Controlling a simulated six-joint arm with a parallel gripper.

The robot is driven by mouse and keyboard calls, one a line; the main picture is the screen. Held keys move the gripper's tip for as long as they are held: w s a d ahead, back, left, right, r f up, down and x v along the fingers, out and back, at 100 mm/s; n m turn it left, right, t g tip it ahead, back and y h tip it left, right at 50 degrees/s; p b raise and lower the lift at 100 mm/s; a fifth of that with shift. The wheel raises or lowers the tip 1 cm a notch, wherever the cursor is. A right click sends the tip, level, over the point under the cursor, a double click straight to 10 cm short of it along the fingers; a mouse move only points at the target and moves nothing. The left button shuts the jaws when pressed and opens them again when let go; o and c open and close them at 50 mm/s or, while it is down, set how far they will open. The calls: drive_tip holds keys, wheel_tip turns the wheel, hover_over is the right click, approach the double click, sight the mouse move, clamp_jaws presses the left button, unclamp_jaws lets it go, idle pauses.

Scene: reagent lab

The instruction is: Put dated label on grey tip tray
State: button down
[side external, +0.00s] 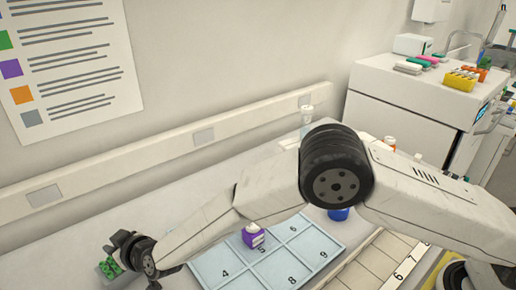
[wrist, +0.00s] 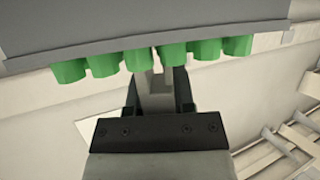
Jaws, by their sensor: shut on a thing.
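The grey tip tray (wrist: 150,25) crosses the top of the wrist view, with a row of green tips (wrist: 104,62) along its edge. In the side view the green tips (side external: 110,268) show at the lower left, close by my gripper (side external: 140,262). In the wrist view my gripper (wrist: 159,85) has its dark fingers close to the green tips. It is shut on a small pale grey piece (wrist: 158,96), mostly hidden between the fingers; I cannot tell whether this is the dated label. I cannot read a date anywhere.
A pale blue numbered mat (side external: 262,271) lies right of my gripper, with a purple box (side external: 253,236) on it. A blue container (side external: 339,214) stands behind my arm. A wall rail (side external: 120,161) runs along the back. A white cabinet (side external: 400,110) stands at the right.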

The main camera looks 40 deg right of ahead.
drive_tip(key=shift+f, duration=0.15)
drive_tip(key=shift+c, duration=2.3)
unclamp_jaws()
drive_tip(key=shift+s+r, duration=0.1)
drive_tip(key=shift+r, duration=0.1)
drive_tip(key=shift+s+d+r, duration=0.15)
drive_tip(key=shift+s+r, duration=0.05)
drive_tip(key=shift+s, duration=0.15)
drive_tip(key=v, duration=1.1)
drive_tip(key=shift+f, duration=0.1)
